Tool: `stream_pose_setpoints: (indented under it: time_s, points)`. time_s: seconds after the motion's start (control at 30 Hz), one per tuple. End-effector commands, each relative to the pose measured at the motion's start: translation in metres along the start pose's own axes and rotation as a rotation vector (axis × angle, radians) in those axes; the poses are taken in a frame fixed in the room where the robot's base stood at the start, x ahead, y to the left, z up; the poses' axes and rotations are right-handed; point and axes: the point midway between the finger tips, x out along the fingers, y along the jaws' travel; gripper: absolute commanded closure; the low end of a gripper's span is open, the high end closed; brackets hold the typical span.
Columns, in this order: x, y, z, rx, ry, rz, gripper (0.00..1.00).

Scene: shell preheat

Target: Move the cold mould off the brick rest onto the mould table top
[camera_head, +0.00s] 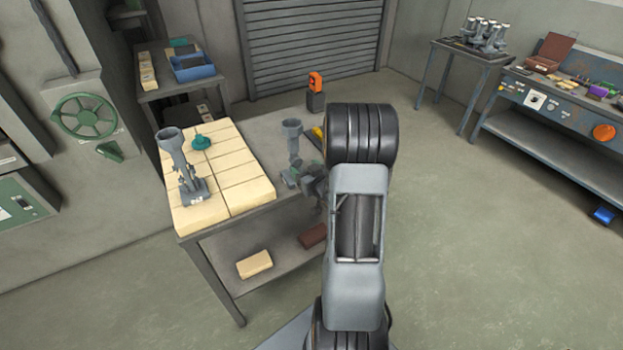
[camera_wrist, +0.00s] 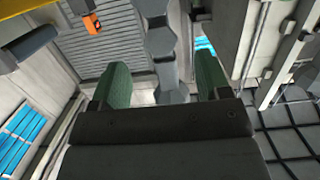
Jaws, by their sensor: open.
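One grey mould (camera_head: 292,140) with a cup-shaped top stands on the bare grey mould table top (camera_head: 262,133), right of the pale brick rest (camera_head: 238,177). A second, similar grey mould (camera_head: 172,150) stands upright on the bricks at the left. Which one is cold cannot be told by look. My gripper (camera_head: 306,178) is low beside the mould on the bare top, partly hidden by my arm. In the wrist view, my gripper's green fingers (camera_wrist: 162,82) are apart, with a grey mould (camera_wrist: 163,48) between or just beyond them. I cannot tell whether they touch it.
A teal object (camera_head: 201,141) sits on the bricks. An orange device (camera_head: 315,83) and a yellow item (camera_head: 318,132) are at the table's far right. A brick (camera_head: 254,264) lies on the lower shelf. A side table (camera_head: 176,85) with a blue tray stands behind.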

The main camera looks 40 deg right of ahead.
Motion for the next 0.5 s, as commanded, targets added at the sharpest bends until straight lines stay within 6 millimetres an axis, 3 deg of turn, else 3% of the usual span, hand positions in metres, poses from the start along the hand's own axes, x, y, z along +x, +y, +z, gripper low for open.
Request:
stream_pose_setpoints:
  time_s: [0.23,0.5]
  points:
    - [-0.033,0.0,0.001,0.0,0.0,0.001,0.3]
    - [-0.036,-0.016,-0.019,-0.068,-0.114,0.036,0.3]
